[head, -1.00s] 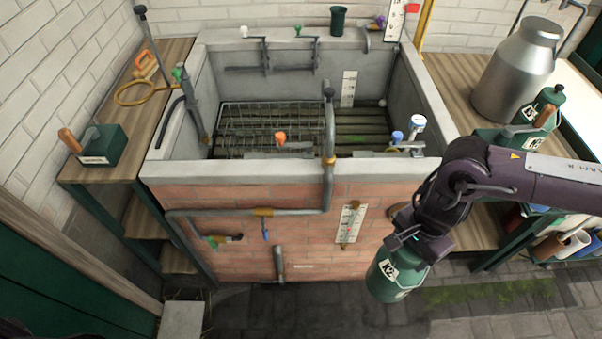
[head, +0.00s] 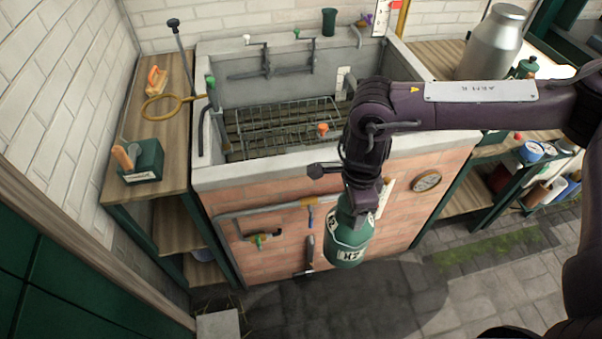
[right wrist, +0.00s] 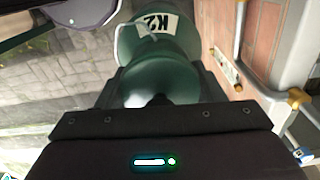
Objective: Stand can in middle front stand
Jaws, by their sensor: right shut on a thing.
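A green can (head: 348,243) with a white K2 label hangs from my right gripper (head: 358,205) in front of the brick face of the trough. The gripper is shut on the can's narrow upper part, and the can's body is below it, close to upright. In the right wrist view the can (right wrist: 160,50) fills the space past the jaws. A wire rack (head: 285,125) lies inside the trough, behind the gripper; my right arm hides the trough's right part. I cannot tell which part is the middle front stand. My left gripper is not in view.
The trough's front rim (head: 260,176) stands between the can and the wire rack. An orange-topped fitting (head: 322,130) rises by the rack. Pipes (head: 265,212) run along the brick face. A large metal churn (head: 490,45) stands on the right bench. The left bench (head: 165,170) holds tools.

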